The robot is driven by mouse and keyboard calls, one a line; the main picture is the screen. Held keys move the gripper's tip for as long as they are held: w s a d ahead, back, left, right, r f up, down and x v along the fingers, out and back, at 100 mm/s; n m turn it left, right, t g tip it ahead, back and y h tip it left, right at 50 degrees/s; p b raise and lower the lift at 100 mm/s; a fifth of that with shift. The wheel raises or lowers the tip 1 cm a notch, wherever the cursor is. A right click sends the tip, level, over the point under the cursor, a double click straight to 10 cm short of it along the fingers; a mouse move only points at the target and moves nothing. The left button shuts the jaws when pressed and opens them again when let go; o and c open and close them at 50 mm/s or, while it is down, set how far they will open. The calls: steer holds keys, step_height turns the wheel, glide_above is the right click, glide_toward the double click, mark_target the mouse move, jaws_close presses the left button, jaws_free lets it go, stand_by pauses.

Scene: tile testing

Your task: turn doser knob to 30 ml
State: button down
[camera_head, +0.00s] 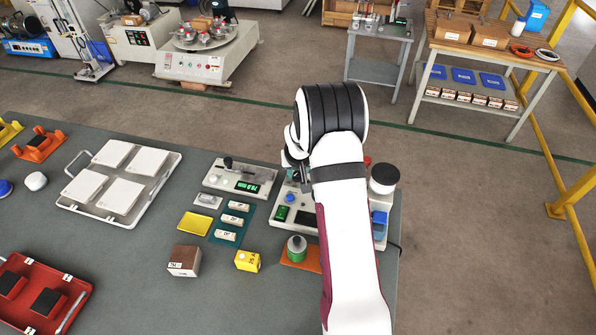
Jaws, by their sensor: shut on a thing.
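The doser (283,226) is a pale device near the table's right edge. It has a small green-lit display (282,213) and a blue round part (290,198) on its top face. My arm comes in from the bottom and covers much of the doser. My gripper (298,178) points down over the back left part of the doser, partly hidden behind my own wrist. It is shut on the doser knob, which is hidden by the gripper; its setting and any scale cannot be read.
A meter with a green display (247,187) stands just left of the doser. A white jar with a black lid (384,179) and a blue container (379,224) are close on the right. A green-banded weight (297,249) sits in front. Left lies a tray (160,185) of white tiles.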

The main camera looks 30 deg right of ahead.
steer(key=shift+a+m+g+h, duration=0.1)
steer(key=shift+m+g+h, duration=0.4)
steer(key=shift+m, duration=1.4)
steer(key=c, duration=0.6)
jaws_free()
steer(key=shift+o, duration=0.2)
steer(key=v, duration=1.5)
steer(key=shift+a+r, duration=0.3)
steer(key=shift+r, duration=0.05)
